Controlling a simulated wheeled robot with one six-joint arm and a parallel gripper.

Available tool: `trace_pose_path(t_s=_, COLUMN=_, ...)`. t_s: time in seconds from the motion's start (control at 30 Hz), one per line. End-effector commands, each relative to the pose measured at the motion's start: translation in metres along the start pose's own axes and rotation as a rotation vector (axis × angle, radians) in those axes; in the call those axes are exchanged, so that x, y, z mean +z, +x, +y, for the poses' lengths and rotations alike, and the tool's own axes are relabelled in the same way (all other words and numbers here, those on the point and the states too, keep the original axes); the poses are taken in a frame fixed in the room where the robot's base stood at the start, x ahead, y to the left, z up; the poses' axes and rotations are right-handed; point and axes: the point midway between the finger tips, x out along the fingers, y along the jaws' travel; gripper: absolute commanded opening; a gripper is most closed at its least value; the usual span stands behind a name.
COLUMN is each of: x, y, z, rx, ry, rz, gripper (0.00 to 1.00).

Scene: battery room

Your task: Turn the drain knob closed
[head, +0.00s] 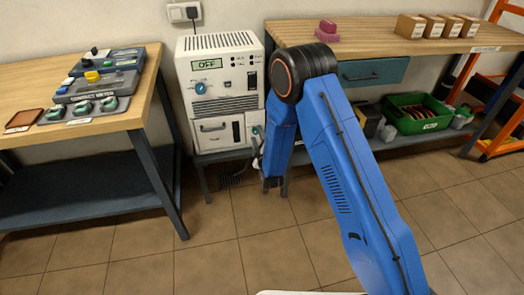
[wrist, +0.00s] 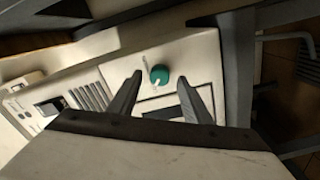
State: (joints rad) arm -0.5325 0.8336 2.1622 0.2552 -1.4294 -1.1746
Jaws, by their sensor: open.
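The drain knob is a round teal knob (wrist: 159,75) with a white pointer mark, on the pale front panel of the white machine (head: 222,62). In the head view a bit of the teal knob (head: 256,130) shows at the lower right of the machine, beside my blue arm. My gripper (wrist: 163,80) is open in the wrist view, with one dark finger on each side of the knob's picture position. I cannot tell how far the fingertips are from the knob; no contact shows. In the head view my gripper is mostly hidden behind the arm.
The machine stands on a low grey stand (head: 203,160) between a left workbench (head: 140,112) with meters and a right workbench (head: 285,33) with boxes. A green crate (head: 415,112) sits on the right bench's lower shelf. The tiled floor (head: 130,250) in front is clear.

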Motion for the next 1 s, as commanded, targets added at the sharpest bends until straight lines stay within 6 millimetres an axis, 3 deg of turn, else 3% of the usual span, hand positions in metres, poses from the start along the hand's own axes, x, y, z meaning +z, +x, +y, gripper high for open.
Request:
trace_pose_path(t_s=0.7, x=-0.001, y=-0.136, z=-0.001, rx=-0.003, ry=-0.002, rz=0.000, gripper=0.45)
trace_pose_path(t_s=1.0, x=0.000, y=-0.160, z=-0.001, rx=-0.001, ry=0.000, rz=0.001, gripper=0.45)
